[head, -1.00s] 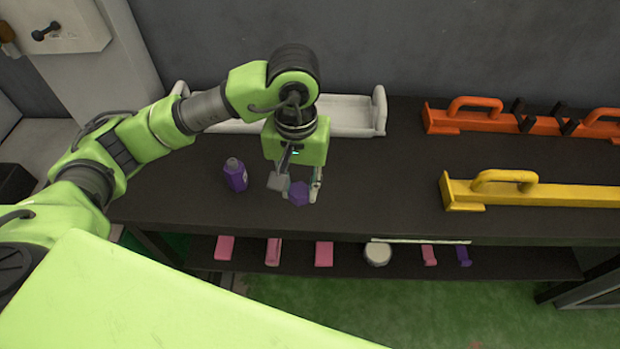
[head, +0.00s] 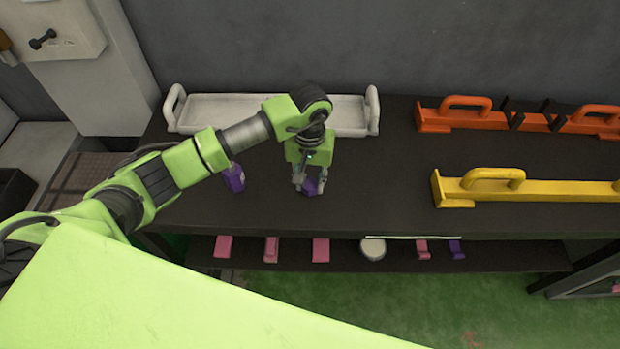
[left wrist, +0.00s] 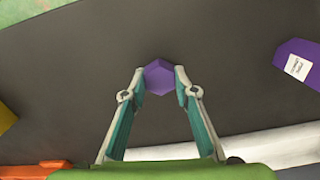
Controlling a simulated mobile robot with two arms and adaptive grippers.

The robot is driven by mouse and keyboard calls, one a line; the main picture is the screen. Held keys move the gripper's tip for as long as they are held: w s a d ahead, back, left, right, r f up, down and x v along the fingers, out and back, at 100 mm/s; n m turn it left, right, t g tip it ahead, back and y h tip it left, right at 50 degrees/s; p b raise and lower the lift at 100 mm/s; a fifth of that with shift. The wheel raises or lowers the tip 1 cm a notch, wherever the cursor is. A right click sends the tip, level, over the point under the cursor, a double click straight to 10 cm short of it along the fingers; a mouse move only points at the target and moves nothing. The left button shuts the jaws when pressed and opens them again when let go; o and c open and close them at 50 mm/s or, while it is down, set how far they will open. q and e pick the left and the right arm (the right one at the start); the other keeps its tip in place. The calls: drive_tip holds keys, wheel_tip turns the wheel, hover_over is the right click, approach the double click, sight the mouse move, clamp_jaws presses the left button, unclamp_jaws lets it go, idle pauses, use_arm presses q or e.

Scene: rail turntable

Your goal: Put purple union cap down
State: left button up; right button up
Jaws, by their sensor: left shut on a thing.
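The purple union cap (head: 311,187) is a small faceted piece at the tips of my left gripper (head: 309,186), low over the dark tabletop (head: 390,200). In the left wrist view the cap (left wrist: 159,76) sits between the two fingertips (left wrist: 160,78), which are shut on it. I cannot tell whether its underside touches the table. A purple bottle (head: 234,178) stands to the left of the gripper, partly hidden by my arm; it also shows at the right of the left wrist view (left wrist: 292,66). My right gripper is not in view.
A white tray (head: 220,112) lies at the back. Orange (head: 440,122) and yellow (head: 550,191) handled pieces lie to the right. A lower shelf (head: 340,252) holds pink blocks (head: 321,250), a round white piece (head: 373,249) and a purple piece (head: 456,249). The table around the cap is clear.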

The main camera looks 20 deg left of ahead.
sight(310, 184)
use_arm(q)
drive_tip(key=shift+f, duration=0.1)
drive_tip(key=shift+f, duration=0.1)
drive_tip(key=o, duration=1.2)
drive_tip(key=shift+o, duration=0.2)
drive_tip(key=shift+r, duration=0.3)
wheel_tip(310, 184, up, 12)
drive_tip(key=b, duration=0.2)
drive_tip(key=shift+f, duration=0.15)
